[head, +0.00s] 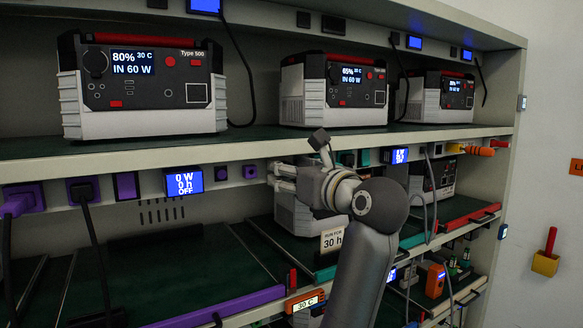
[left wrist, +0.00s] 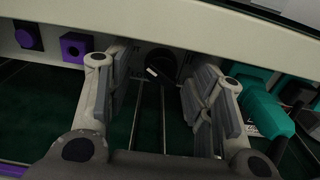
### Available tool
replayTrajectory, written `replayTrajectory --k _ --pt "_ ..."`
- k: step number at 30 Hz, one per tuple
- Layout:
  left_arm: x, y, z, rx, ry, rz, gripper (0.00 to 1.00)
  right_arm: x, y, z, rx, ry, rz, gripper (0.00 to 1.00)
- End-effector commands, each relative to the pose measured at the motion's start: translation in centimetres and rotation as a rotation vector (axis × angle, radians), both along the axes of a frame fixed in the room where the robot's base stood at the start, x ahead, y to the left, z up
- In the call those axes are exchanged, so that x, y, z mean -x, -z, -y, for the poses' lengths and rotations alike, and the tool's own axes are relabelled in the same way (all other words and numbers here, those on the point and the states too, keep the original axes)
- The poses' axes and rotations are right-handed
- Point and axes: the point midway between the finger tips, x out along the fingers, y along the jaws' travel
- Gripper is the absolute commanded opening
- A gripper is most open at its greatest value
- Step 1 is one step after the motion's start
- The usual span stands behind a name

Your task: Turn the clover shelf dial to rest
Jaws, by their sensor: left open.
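A dark round knob (left wrist: 161,66) with a pale mark shows between my left fingers in the left wrist view, under the shelf's front edge. It looks like a shelf dial; I see no clover sign on or near it. My left gripper (left wrist: 160,95) is open, one finger on each side of the knob, with no clear contact. In the head view, my left gripper (head: 283,177) reaches the middle shelf's front strip. The knob is hidden there behind the gripper and arm. My right gripper is not in view.
A blue display (head: 184,181) reading "0 W 0 h OFF" and purple sockets (head: 126,186) sit left of my gripper. A teal plug (left wrist: 266,112) is close to its right. Power units (head: 140,85) stand on the shelf above.

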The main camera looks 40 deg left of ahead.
Motion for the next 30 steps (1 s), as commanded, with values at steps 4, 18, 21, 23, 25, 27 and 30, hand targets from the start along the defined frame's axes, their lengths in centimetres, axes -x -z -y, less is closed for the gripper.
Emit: replayTrajectory --k 4,18,21,23,25,27,30 --pt "-0.07 0.06 -0.08 0.000 0.001 0.000 0.49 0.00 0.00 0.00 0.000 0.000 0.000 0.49" --pt "-0.06 0.05 -0.04 0.000 0.000 -0.001 0.03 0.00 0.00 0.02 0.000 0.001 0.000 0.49" --pt "-0.07 0.05 -0.03 -0.004 0.001 -0.011 0.03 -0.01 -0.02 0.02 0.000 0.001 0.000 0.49" --pt "-0.07 0.05 0.00 -0.012 0.002 -0.032 0.03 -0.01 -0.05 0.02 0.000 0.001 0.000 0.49" --pt "-0.09 0.07 0.03 -0.025 0.003 -0.065 0.03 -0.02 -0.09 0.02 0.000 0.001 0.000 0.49" --pt "-0.07 0.07 0.01 -0.038 0.002 -0.094 0.03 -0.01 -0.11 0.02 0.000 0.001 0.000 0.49" --pt "-0.05 0.08 -0.02 -0.047 0.001 -0.116 0.03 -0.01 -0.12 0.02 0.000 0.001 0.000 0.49"
